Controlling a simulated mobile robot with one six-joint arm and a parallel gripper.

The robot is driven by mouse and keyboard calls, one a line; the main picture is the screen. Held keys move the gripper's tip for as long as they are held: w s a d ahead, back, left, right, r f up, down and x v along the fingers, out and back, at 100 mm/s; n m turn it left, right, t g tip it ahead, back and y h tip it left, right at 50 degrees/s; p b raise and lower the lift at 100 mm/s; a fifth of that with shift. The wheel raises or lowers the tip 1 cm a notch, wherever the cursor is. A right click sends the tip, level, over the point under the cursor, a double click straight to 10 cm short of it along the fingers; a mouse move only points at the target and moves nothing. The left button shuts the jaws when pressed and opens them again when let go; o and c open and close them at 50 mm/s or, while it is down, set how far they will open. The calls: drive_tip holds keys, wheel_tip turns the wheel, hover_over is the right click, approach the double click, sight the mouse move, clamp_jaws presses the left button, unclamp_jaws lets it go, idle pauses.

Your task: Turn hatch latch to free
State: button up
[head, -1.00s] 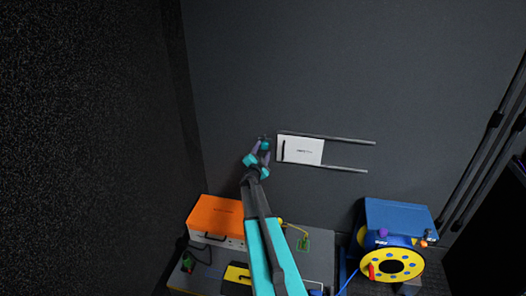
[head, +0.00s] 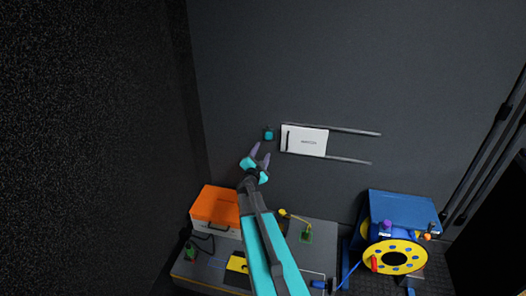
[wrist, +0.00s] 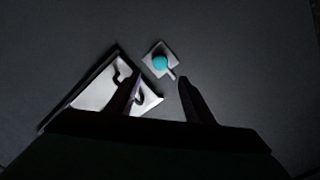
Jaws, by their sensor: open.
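The hatch latch (head: 269,134) is a small teal knob on the dark wall, just left of the white hatch panel (head: 313,141). In the wrist view the latch (wrist: 161,63) shows a round teal hub on a pale square plate, with a short pale lever pointing down and right. My gripper (head: 260,154) is open and empty, just below and left of the latch in the head view. In the wrist view its dark fingers (wrist: 158,90) stand apart, with the latch beyond the gap between them. The left finger hides part of the white panel (wrist: 92,95).
Two grey rails (head: 345,131) run right from the panel. Below are an orange-topped case (head: 215,204), a desk with a green-based yellow lamp (head: 306,236), and a blue box (head: 403,207) with a yellow reel (head: 373,250).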

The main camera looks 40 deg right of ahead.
drive_tip(key=shift+v, duration=1.35)
